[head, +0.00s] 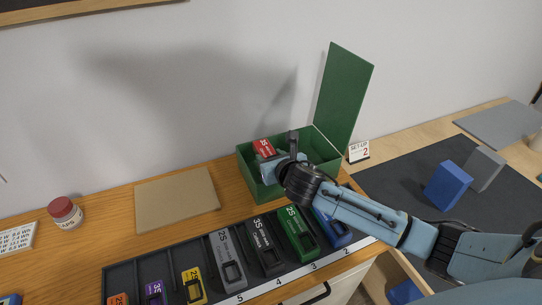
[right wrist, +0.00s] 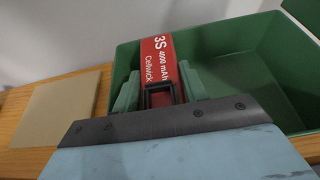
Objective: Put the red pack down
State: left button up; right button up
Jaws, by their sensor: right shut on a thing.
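The red pack (head: 263,148) is in my right gripper (head: 270,160), at the left end of the open green box (head: 262,190). In the right wrist view the pack (right wrist: 158,58) shows white lettering, "3S 4000 mAh", and a black loop handle. The fingers of my right gripper (right wrist: 158,88) are on both sides of it. The pack lies within the box's outline, near its left wall. I cannot tell whether it touches the box floor. The green lid (head: 343,97) stands up at the box's right. My left gripper is not in view.
A dark rack (head: 122,271) holds several coloured packs in front of the box. A tan board (head: 177,200) and a red-capped jar (head: 66,213) are to the left. A "SET-UP 2" card (head: 359,151) stands right of the box. Blue and grey blocks (head: 449,186) are on a dark mat.

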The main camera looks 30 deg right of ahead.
jog(key=shift+s+f, duration=0.1)
jog(key=shift+f, duration=0.1)
jog(key=o, duration=1.2)
jog(key=shift+f, duration=0.1)
jog(key=shift+r, duration=0.5)
jog(key=v, duration=0.6)
jog(key=p+v, duration=0.1)
jog(key=v, duration=0.5)
jog(key=shift+r, duration=0.2)
